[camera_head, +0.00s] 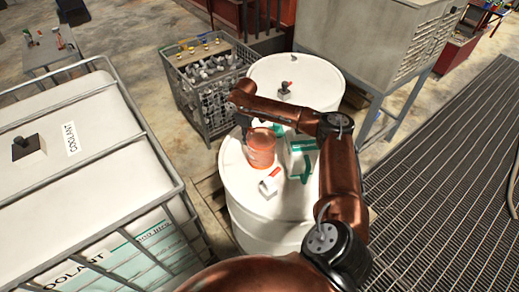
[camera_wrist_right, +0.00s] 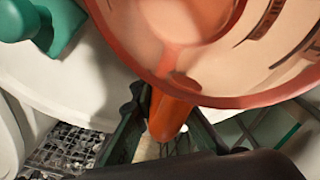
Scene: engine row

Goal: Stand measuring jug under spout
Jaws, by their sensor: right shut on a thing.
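The measuring jug (camera_head: 261,149) is translucent orange-red with dark markings and is upright or nearly so over the white drum top in the head view. In the right wrist view the jug (camera_wrist_right: 225,45) fills the upper right. My right gripper (camera_wrist_right: 168,122) is shut on its orange handle. I cannot tell whether the jug's base touches the drum. A small white fitting with a red part (camera_head: 269,184), possibly the spout, sits just in front of the jug. My left gripper is not in view.
A teal-and-white object (camera_head: 303,158) is close right of the jug. A second white drum (camera_head: 310,78) stands behind, with a wire crate (camera_head: 205,95) to its left. A caged coolant tank (camera_head: 85,185) fills the left. Grating floor (camera_head: 445,200) is free at right.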

